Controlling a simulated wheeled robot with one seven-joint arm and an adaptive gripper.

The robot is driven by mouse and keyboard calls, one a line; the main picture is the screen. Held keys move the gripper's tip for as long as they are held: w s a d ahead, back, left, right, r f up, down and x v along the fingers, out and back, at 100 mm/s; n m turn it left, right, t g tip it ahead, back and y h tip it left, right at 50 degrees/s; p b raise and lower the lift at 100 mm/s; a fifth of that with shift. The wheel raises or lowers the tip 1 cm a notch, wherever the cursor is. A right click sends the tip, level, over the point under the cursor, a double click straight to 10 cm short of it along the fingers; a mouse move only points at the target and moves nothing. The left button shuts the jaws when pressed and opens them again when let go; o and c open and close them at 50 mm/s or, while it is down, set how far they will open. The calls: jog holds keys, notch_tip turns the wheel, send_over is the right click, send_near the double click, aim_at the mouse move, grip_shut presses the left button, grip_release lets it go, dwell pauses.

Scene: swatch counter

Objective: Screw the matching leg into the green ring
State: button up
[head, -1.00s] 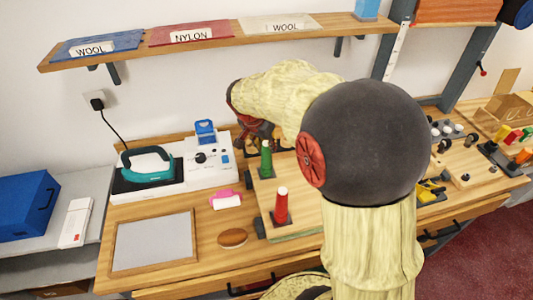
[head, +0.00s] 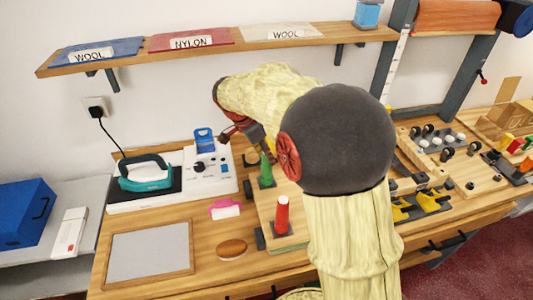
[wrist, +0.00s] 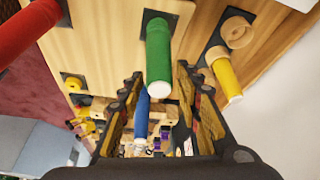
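The green leg (head: 266,172) stands upright on a dark plate on the wooden board, behind the red leg (head: 282,216). In the wrist view the green leg (wrist: 157,50) shows its pale end towards the camera, in the opening between my fingers. My gripper (wrist: 160,82) is open, with a gap beside the leg on both sides. A blue leg (wrist: 141,112) shows further off between the fingers. A yellow leg (wrist: 225,75) is beyond the right finger. I cannot make out a green ring; in the head view my arm hides part of the board.
A teal-handled iron (head: 145,174) and a white control box (head: 208,165) stand left of the board. A pink-and-white item (head: 224,209), a brown oval (head: 232,249) and a grey panel (head: 150,250) lie in front. Yellow-and-black clamps (head: 430,201) stand to the right.

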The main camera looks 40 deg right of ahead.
jog(key=n+t, duration=0.1)
jog(key=n, duration=0.2)
jog(key=shift+s+b, duration=0.15)
jog(key=shift+b, duration=0.15)
jog(key=n+t, duration=0.1)
jog(key=n, duration=0.1)
jog(key=n+p, duration=0.1)
jog(key=n, duration=0.1)
jog(key=shift+r+t+y, duration=0.1)
jog(key=shift+t+y, duration=0.2)
jog(key=shift+t, duration=0.1)
jog(key=n+t+y+p, duration=0.1)
jog(key=n+p, duration=0.2)
jog(key=n, duration=0.1)
jog(key=shift+r+n+p, duration=0.1)
jog(key=shift+n+p, duration=0.2)
jog(key=shift+f+n+t+y+p, duration=0.2)
jog(key=shift+n+t+y+p, duration=0.25)
jog(key=shift+n+p, duration=1)
jog(key=shift+n, duration=0.25)
